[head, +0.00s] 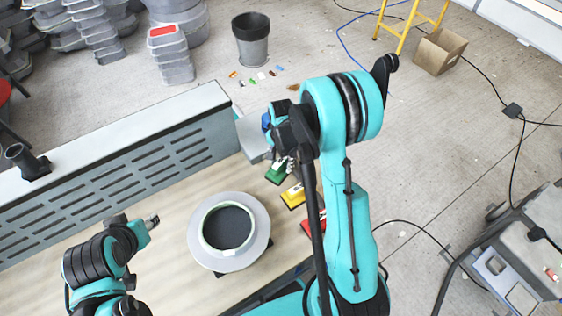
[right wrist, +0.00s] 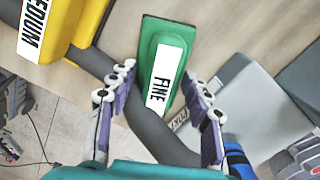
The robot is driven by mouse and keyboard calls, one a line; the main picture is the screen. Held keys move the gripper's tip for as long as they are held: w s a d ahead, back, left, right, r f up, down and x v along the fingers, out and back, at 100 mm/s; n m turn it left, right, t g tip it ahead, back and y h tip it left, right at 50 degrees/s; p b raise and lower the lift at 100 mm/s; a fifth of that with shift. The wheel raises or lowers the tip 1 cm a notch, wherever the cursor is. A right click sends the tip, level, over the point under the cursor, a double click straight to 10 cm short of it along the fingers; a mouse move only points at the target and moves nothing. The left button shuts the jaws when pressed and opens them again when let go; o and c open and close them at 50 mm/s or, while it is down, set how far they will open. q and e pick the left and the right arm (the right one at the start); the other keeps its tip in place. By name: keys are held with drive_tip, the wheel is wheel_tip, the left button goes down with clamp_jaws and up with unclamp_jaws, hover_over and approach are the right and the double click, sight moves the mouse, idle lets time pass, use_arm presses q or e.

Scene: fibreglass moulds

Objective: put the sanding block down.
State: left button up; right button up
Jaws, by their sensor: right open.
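A green sanding block (right wrist: 148,45) with a white FINE label lies on the wooden table; it also shows in the head view (head: 276,173). My right gripper (right wrist: 158,82) is open, its fingertips on either side of the block's near, labelled part. I cannot tell whether the fingers touch it. A yellow block (right wrist: 72,22) labelled MEDIUM lies beside it, also in the head view (head: 293,196). A red block (head: 312,222) is partly hidden by my right arm. My left gripper (head: 152,221) is above the table's left part; its jaws are too small to read.
A round grey mould (head: 205,249) with a dark centre sits mid-table. A slotted grey panel (head: 120,180) runs along the table's back edge. A grey box (head: 250,133) stands close to the green block. Bare table lies between my left gripper and the mould.

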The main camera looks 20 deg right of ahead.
sight(281, 160)
wheel_tip(281, 160, up, 12)
drive_tip(key=p, duration=0.2)
drive_tip(key=s+a+r+n+t, duration=0.3)
drive_tip(key=s+r+n, duration=0.2)
drive_tip(key=s+n, duration=0.1)
drive_tip(key=s+a+r+n+t, duration=0.3)
drive_tip(key=s+r+n, duration=0.3)
drive_tip(key=s, duration=0.3)
drive_tip(key=shift+a+r+t, duration=0.25)
drive_tip(key=shift+a+t, duration=0.05)
drive_tip(key=shift+t, duration=0.4)
drive_tip(key=shift+s, duration=0.15)
